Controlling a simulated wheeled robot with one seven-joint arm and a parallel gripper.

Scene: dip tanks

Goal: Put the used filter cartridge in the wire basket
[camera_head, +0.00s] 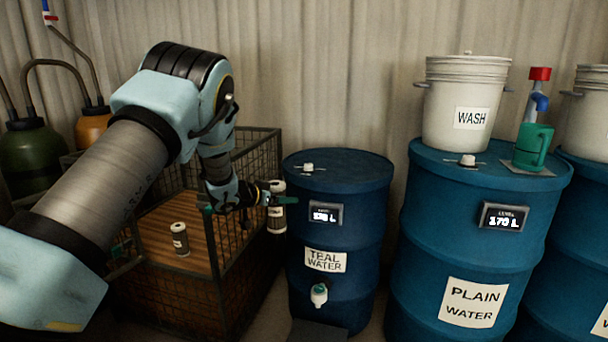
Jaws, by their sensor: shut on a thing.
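The wire basket (228,232) is a tall mesh cage with a wooden floor, at the centre left. A small pale cartridge with a dark label (180,238) stands upright on that floor. My gripper (275,198) is shut on a second, similar cartridge (277,221) and holds it roughly upright. The held cartridge shows at the basket's right edge, in the gap before the teal water drum. I cannot tell from this one view whether it is beside or over the basket wall. The gripper fingers hide its middle.
The teal water drum (340,230) stands close on the right, with a tap (319,294). The plain water drum (475,250) carries a white wash bucket (464,105) and a green jug (533,147). Green (32,148) and orange (92,127) containers stand at the left.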

